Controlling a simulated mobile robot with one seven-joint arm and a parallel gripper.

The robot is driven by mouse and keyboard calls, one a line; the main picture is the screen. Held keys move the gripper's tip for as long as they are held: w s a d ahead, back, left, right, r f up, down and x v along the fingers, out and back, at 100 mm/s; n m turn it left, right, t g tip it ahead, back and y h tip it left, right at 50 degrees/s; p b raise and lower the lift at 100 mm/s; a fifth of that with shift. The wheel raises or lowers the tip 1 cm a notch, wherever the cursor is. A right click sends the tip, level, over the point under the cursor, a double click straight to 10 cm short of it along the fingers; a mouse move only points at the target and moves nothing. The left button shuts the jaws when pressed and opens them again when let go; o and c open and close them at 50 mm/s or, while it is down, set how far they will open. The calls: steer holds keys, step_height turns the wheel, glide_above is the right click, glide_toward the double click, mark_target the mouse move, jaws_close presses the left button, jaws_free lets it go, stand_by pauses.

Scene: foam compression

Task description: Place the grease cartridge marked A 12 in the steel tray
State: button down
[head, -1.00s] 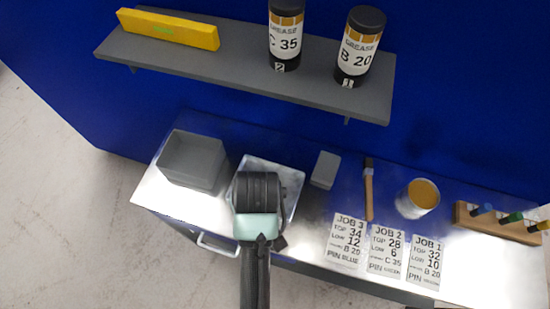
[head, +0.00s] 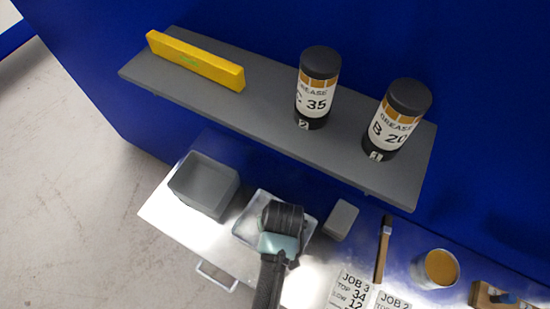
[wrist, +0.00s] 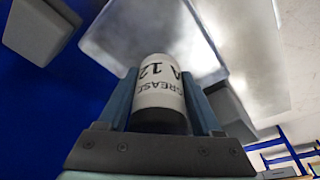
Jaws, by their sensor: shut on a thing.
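The grease cartridge marked A 12 (wrist: 158,92) is white-labelled with a dark end, and shows between my fingers in the wrist view. My gripper (wrist: 160,82) is shut on its sides. In the head view my dark wrist and teal gripper body (head: 279,244) are over the steel tray (head: 247,228), hiding the cartridge and part of the tray. The shiny tray also shows beyond the cartridge in the wrist view (wrist: 150,30). I cannot tell whether the cartridge touches it.
A grey bin (head: 203,187) stands left of the tray and a small grey block (head: 341,219) right of it. A brush (head: 384,250), an open tin (head: 436,269) and job cards lie further right. The shelf (head: 230,105) above holds cartridges C 35 (head: 317,90) and B 20 (head: 396,122) and a yellow bar (head: 195,62).

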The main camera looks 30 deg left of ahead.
steer(key=shift+x, duration=0.95)
steer(key=shift+s+d+f, duration=0.1)
steer(key=shift+f, duration=0.05)
steer(key=shift+c, duration=0.2)
jaws_free()
steer(key=v, duration=1.2)
